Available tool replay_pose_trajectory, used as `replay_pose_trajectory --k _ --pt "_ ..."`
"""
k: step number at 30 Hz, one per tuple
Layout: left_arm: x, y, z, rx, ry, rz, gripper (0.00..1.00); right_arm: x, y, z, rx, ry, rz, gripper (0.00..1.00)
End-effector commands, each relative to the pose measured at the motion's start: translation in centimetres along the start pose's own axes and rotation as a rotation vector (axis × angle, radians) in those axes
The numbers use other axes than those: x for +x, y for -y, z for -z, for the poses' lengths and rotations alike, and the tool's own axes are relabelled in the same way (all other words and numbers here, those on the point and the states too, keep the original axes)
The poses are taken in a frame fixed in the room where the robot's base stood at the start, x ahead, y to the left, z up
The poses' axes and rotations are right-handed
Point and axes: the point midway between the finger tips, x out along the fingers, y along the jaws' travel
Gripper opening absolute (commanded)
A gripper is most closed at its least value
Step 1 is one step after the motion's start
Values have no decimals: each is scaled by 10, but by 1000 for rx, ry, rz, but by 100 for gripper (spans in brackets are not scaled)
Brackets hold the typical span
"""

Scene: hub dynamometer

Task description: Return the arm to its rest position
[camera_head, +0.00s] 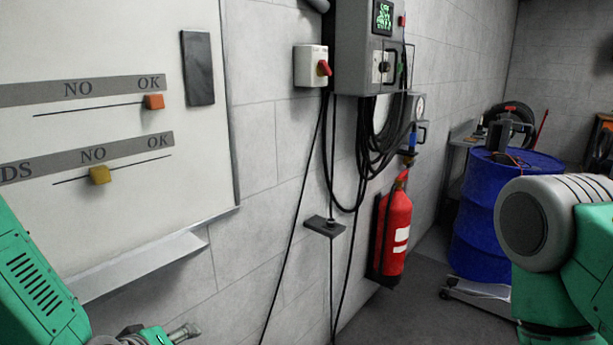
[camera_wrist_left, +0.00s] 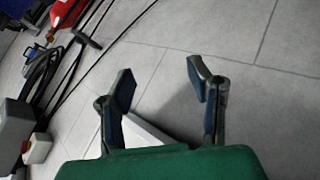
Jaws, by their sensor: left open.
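My left arm comes into the head view from the lower left, a green link with dark vent slots. Part of its wrist and hand shows at the bottom edge, below the whiteboard's ledge; the fingertips cannot be made out there. In the left wrist view my left gripper (camera_wrist_left: 160,84) is open, its two dark fingers spread apart with nothing between them. Grey wall tiles show behind the fingers. My right arm shows at the right of the head view as a green link and a pale round joint; its gripper is out of view.
A whiteboard (camera_head: 110,200) with an orange slider (camera_head: 154,101) and a yellow slider (camera_head: 100,175) hangs at left, above a ledge (camera_head: 140,264). Hanging cables (camera_head: 372,150), a red extinguisher (camera_head: 391,235) and a blue drum (camera_head: 485,225) stand further right.

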Motion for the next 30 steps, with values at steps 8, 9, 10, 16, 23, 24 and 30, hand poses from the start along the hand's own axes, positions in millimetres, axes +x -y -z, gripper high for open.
replay_pose_trajectory --k 8,9,10,16,23,24,30 --pt "3 167 -147 409 376 254 47 39 0 -2 0 0 0 39" --pt "-3 189 -163 463 432 283 47 43 0 -2 0 0 0 39" --pt "-8 204 -174 502 472 302 47 46 0 -2 0 0 0 39" --pt "-39 272 -220 686 677 383 47 60 1 -3 0 0 0 39" --pt "-51 289 -228 736 736 402 47 61 1 -3 0 0 0 39" --pt "-50 288 -228 736 735 402 47 61 1 -3 0 0 0 39" --pt "-50 288 -228 733 733 401 34 61 1 -3 0 0 0 34"
